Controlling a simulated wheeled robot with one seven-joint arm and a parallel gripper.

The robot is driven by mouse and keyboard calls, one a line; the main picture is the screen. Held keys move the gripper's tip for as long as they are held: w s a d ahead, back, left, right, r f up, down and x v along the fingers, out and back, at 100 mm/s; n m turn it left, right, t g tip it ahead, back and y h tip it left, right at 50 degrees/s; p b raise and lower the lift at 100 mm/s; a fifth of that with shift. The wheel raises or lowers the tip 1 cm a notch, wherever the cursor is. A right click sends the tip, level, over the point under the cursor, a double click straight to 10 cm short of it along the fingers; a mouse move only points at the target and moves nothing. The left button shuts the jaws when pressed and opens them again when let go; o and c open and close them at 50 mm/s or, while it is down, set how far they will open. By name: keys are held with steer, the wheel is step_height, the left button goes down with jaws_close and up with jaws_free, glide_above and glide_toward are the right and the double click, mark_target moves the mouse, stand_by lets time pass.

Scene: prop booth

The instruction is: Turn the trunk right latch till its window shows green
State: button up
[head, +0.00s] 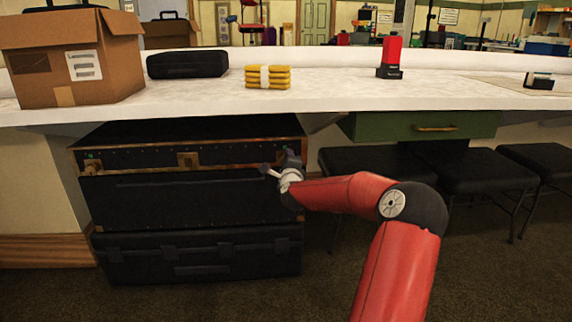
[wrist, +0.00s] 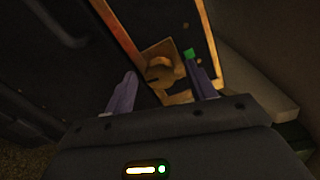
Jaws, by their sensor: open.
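The black trunk (head: 150,200) with brown edging stands under the counter, and its front also fills much of the wrist view. Its right latch (wrist: 160,66), a brass plate with a round turning knob, lies ahead of my gripper (wrist: 160,78) in the wrist view. A small green window (wrist: 188,54) shows beside the knob, close to the right fingertip. The fingers are open, one on each side of the knob; I cannot tell whether they touch it. In the head view my gripper (head: 278,172) is at the trunk's upper right and hides this latch.
Another green spot (head: 89,155) shows at the trunk's left latch, and a brass clasp (head: 187,160) sits mid-front. A black case (head: 195,257) lies below. The white counter (head: 330,88) overhangs the trunk. Black stools (head: 370,162) stand to the right.

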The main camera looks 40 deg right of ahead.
steer(key=v, duration=0.7)
steer(key=shift+s+a, duration=0.2)
steer(key=shift+s, duration=0.1)
steer(key=w+a+f+n+y, duration=0.2)
steer(key=a+n+y, duration=0.3)
steer(key=a, duration=0.6)
steer(key=s+a+f+n+g+y, duration=0.1)
steer(key=s+a+n+g, duration=0.25)
steer(key=a+n, duration=0.35)
steer(key=s+a+n+g+y, duration=0.15)
steer(key=s+a+n, duration=0.35)
steer(key=a, duration=0.5)
steer(key=s+a+r+n+g+y, duration=0.15)
steer(key=s+a+n, duration=0.3)
steer(key=s, duration=0.75)
steer(key=s+a+n+g, duration=0.35)
steer(key=s+n, duration=0.25)
steer(key=s, duration=0.6)
step_height(320, 180, up, 13)
steer(key=p, duration=1.3)
steer(key=shift+s+t+p, duration=0.3)
steer(key=shift+p, duration=0.05)
